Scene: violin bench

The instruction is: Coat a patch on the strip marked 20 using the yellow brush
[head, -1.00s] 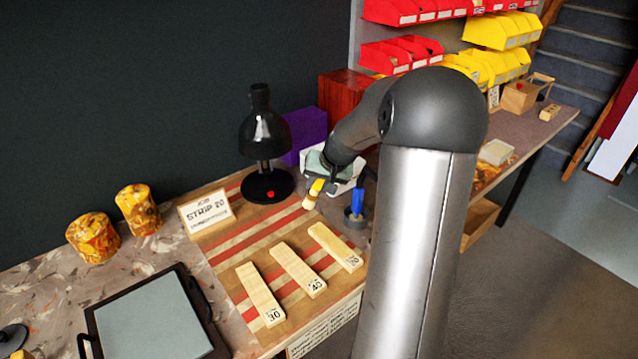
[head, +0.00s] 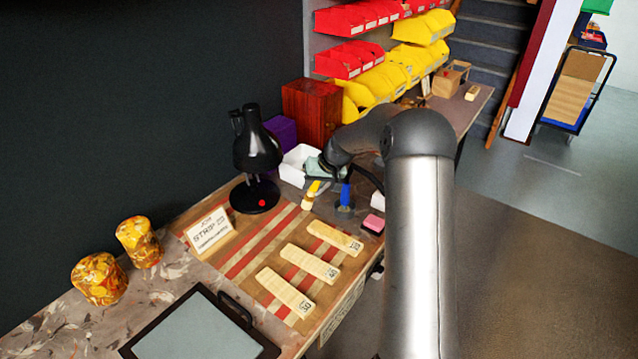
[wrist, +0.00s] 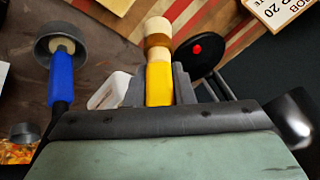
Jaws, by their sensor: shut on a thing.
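My gripper (wrist: 158,85) is shut on the yellow brush (wrist: 158,83), whose pale tip points away from the wrist. In the head view the yellow brush (head: 312,190) is above the bench, between the black lamp and the blue brush (head: 345,194). Three pale wooden strips lie side by side on the striped board: a near one (head: 285,291), a middle one (head: 309,263) and a far one (head: 335,237). Their numbers are too small to read surely now; earlier, the near one reads 30 and the middle one 40. A card (head: 208,231) names strip 20. The brush is apart from the strips.
The blue brush stands in a grey holder (wrist: 62,44) beside my gripper. The black lamp (head: 256,160) stands at the board's back. The board around the strips is clear.

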